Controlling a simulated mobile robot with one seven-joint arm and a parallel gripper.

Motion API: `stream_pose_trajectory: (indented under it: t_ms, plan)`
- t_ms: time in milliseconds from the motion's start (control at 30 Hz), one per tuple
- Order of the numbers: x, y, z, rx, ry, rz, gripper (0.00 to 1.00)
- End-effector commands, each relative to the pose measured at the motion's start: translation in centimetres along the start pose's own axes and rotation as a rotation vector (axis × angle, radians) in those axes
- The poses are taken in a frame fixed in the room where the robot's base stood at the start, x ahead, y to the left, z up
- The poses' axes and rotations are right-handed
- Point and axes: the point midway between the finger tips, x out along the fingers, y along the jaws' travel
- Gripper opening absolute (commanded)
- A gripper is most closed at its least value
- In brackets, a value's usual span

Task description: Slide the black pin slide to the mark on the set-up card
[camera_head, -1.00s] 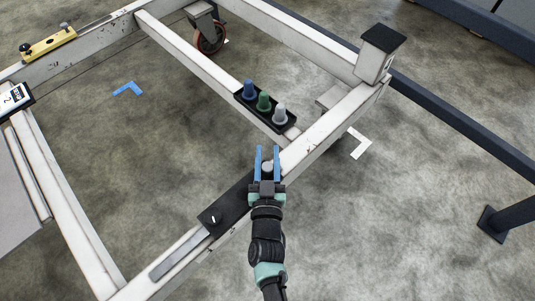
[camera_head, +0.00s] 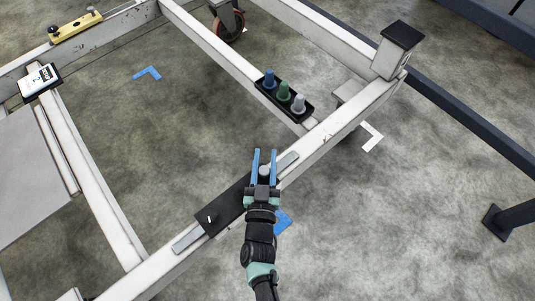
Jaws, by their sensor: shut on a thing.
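The black pin slide (camera_head: 222,207) is a flat dark plate on a grey rail (camera_head: 288,161) fixed along the near white beam. A small white mark or pin shows near its lower-left end. My gripper (camera_head: 264,164) has its blue fingers on either side of the slide's round grey knob (camera_head: 264,172) and is shut on it. My gripper and wrist hide part of the slide's right side. The set-up card (camera_head: 40,80) is on the left beam, white with dark print; its mark is too small to read. Rail shows bare beyond both ends of the slide.
A black-capped post (camera_head: 392,50) stands at the right corner. A yellow level-like tool (camera_head: 75,27) lies at the back left. A caster (camera_head: 228,22) is behind.

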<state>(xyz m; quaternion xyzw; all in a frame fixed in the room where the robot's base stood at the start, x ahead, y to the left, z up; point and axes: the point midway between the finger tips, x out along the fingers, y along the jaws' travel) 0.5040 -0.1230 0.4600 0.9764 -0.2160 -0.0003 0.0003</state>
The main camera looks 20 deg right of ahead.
Motion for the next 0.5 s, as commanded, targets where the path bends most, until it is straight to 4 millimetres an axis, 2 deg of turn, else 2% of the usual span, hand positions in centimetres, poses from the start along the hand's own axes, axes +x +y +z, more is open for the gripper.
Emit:
stream_pose_trajectory:
  t_ms: [67, 100, 233, 500]
  plan:
    - [0.02, 0.10, 0.05, -0.001, 0.000, 0.002, 0.00]
    - [0.02, 0.11, 0.05, 0.000, 0.000, 0.002, 0.40]
    - [0.04, 0.11, 0.03, 0.000, 0.000, 0.002, 0.64]
    - [0.05, 0.09, -0.01, 0.001, 0.001, 0.002, 0.66]
